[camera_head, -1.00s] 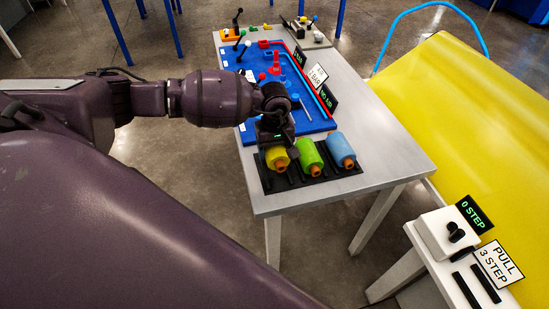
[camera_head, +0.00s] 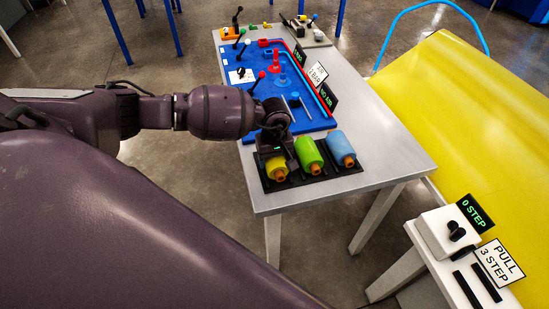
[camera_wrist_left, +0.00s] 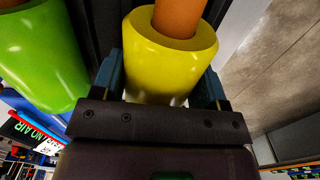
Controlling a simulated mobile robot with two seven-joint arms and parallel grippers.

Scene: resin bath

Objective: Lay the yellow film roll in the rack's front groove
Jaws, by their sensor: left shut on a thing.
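The yellow film roll (camera_head: 276,166), with an orange core, is at the left end of the black rack (camera_head: 299,180). My left gripper (camera_head: 276,151) is shut on it from above and hides its far part. In the left wrist view the left gripper's fingers (camera_wrist_left: 163,78) stand on both sides of the yellow roll (camera_wrist_left: 168,55). I cannot tell whether the roll rests in the groove or hangs just above it. The right gripper is not in view.
A green roll (camera_head: 308,154) lies close beside the yellow one, and a blue roll (camera_head: 340,147) lies right of it. Behind the rack is a blue tray (camera_head: 318,118) with several small parts and levers. The grey table (camera_head: 390,160) is clear to the right.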

